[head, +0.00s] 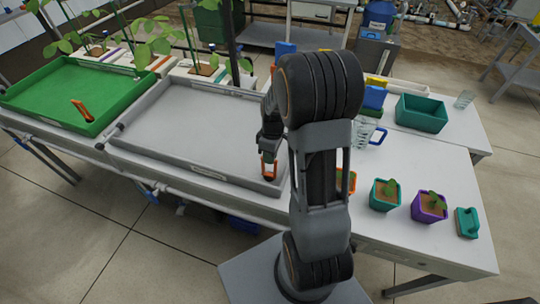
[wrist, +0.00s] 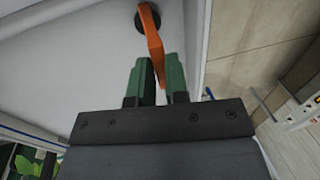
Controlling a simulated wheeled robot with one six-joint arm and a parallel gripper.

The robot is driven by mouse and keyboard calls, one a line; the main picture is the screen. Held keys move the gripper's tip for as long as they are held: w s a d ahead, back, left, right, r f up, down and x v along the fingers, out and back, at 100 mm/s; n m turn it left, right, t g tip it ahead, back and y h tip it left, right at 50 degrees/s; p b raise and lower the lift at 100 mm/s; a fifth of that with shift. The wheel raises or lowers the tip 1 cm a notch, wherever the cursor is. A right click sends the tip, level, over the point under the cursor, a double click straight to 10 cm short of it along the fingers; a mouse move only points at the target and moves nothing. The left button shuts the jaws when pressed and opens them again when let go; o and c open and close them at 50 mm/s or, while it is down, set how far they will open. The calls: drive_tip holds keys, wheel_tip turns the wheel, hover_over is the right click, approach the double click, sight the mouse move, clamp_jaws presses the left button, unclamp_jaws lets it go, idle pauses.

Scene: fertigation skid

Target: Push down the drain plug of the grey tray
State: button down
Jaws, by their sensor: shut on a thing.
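The grey tray (head: 190,115) lies on the bench left of my arm, and its floor (wrist: 75,50) fills the left of the wrist view. The orange drain plug handle (head: 268,168) stands near the tray's right front corner. In the wrist view the orange handle (wrist: 151,38) rises from a dark round base (wrist: 147,18) on the tray floor. My gripper (head: 269,152) is over that corner. In the wrist view its green fingers (wrist: 157,75) are shut on the handle's near end. Whether the base is seated cannot be told.
A green tray (head: 75,85) with an orange handle (head: 82,110) lies at the left. Right of my arm are a teal bin (head: 421,113), a clear jug (head: 364,133), and small pots (head: 385,195). The tray's walls stand close to my gripper.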

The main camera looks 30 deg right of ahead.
drive_tip(key=c, duration=1.1)
unclamp_jaws()
drive_tip(key=shift+f, duration=0.15)
drive_tip(key=r, duration=0.4)
drive_tip(key=w+d+r, duration=0.1)
drive_tip(key=r, duration=0.4)
drive_tip(key=d+r, duration=0.1)
drive_tip(key=r, duration=0.3)
drive_tip(key=shift+w+r, duration=0.3)
drive_tip(key=shift+w, duration=0.05)
